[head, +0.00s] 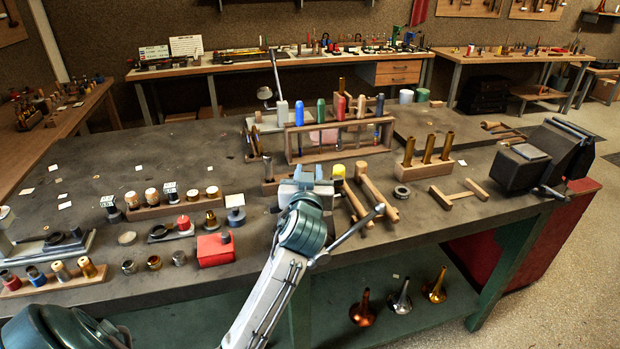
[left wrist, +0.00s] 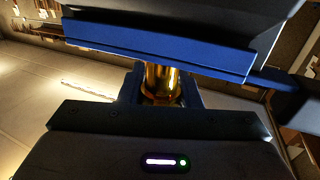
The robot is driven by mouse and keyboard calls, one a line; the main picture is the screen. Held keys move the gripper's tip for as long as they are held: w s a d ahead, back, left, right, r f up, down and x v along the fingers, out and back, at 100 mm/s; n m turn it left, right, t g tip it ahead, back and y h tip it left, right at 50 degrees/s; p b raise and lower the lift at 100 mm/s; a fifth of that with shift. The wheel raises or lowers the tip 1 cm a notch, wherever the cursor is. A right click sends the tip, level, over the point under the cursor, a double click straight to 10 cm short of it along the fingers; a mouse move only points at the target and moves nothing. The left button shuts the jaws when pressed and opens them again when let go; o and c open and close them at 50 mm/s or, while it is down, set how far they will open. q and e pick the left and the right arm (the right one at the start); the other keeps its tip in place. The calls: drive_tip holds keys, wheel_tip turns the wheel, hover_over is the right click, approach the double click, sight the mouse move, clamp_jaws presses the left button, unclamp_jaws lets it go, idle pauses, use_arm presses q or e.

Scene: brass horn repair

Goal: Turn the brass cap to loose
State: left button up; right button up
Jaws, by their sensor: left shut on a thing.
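My left gripper (head: 308,176) is over the middle of the bench, behind the teal wrist of my left arm. In the left wrist view a shiny brass piece (left wrist: 161,82), which looks like the brass cap, sits between the dark and blue jaw parts of my left gripper (left wrist: 160,94). The gripper is shut on it. Only a narrow strip of the brass shows; its ends are hidden by the jaws. In the head view the cap is hidden behind my gripper and wrist. How far it is turned cannot be told. My right gripper is not in view.
A wooden rack (head: 340,157) with coloured-handled tools stands just behind my left gripper. Wooden clamps (head: 377,195) lie close to its right. A red block (head: 215,252) and several small pots are on the left. A block with brass tubes (head: 427,168) stands farther right.

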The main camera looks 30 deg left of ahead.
use_arm(q)
drive_tip(key=shift+a+f+n+g+y+b, duration=0.1)
drive_tip(key=shift+f+n+g+y+b, duration=0.05)
drive_tip(key=shift+n+g+y+b, duration=0.9)
drive_tip(key=shift+s+n+g+y, duration=0.1)
drive_tip(key=shift+n+g+y, duration=0.15)
drive_tip(key=shift+n+y, duration=0.35)
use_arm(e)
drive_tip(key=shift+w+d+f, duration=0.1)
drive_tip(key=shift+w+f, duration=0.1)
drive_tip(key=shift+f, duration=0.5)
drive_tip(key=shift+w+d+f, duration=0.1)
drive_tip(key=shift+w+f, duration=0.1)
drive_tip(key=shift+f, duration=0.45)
use_arm(q)
drive_tip(key=shift+a+y, duration=0.1)
drive_tip(key=shift+y, duration=0.15)
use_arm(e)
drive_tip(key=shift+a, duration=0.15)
use_arm(q)
drive_tip(key=o, duration=1)
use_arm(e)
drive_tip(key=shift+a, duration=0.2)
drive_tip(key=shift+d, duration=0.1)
